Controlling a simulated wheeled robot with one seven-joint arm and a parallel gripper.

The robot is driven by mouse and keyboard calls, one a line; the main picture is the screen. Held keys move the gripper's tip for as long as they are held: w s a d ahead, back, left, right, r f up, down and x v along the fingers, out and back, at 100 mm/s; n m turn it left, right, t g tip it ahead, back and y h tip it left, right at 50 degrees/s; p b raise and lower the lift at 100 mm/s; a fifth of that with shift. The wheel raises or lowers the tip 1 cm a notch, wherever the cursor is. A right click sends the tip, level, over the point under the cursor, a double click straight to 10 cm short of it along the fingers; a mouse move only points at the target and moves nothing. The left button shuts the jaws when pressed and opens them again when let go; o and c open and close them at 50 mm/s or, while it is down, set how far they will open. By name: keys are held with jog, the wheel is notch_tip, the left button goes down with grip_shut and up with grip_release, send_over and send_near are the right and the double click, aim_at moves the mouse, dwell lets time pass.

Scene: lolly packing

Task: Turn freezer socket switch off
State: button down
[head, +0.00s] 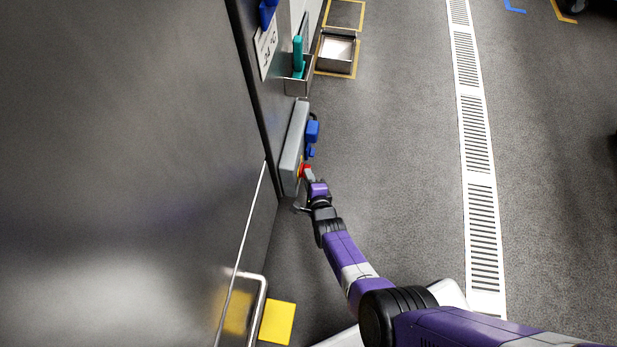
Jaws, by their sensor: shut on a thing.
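A grey socket box (293,150) is fixed to the narrow end face beside the large steel wall, left of centre. A blue plug (312,131) with a dark cable sticks out of its right side. A red switch (305,170) with a bit of yellow around it shows near the box's lower end. My gripper (309,177) is at the red switch and shut on it. The fingers are small here and partly cover the switch, so its exact turn angle cannot be told.
A steel holder (298,86) with a teal item (298,57) hangs above the box. A steel bin (337,52) stands on the floor beyond. A metal handle (256,312) and yellow panel (277,322) are at lower left. The grey floor to the right is open, with a drain grate (475,140).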

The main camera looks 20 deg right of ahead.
jog(key=f+t+b, duration=0.1)
jog(key=b, duration=0.2)
jog(key=n+t+h+b, duration=0.1)
jog(key=t+b, duration=0.1)
jog(key=b, duration=0.2)
jog(key=f+t+b, duration=0.1)
jog(key=t+b, duration=0.1)
jog(key=b, duration=0.1)
jog(key=shift+s+a+f+n+h+b, duration=0.1)
jog(key=shift+s+f+n+h+b, duration=0.2)
jog(key=shift+n+b, duration=0.1)
jog(key=shift+r+b, duration=0.1)
jog(key=shift+b, duration=0.2)
jog(key=c, duration=1.3)
grip_release()
jog(key=shift+w+t, duration=0.1)
jog(key=shift+t, duration=0.2)
jog(key=shift+a+r, duration=0.1)
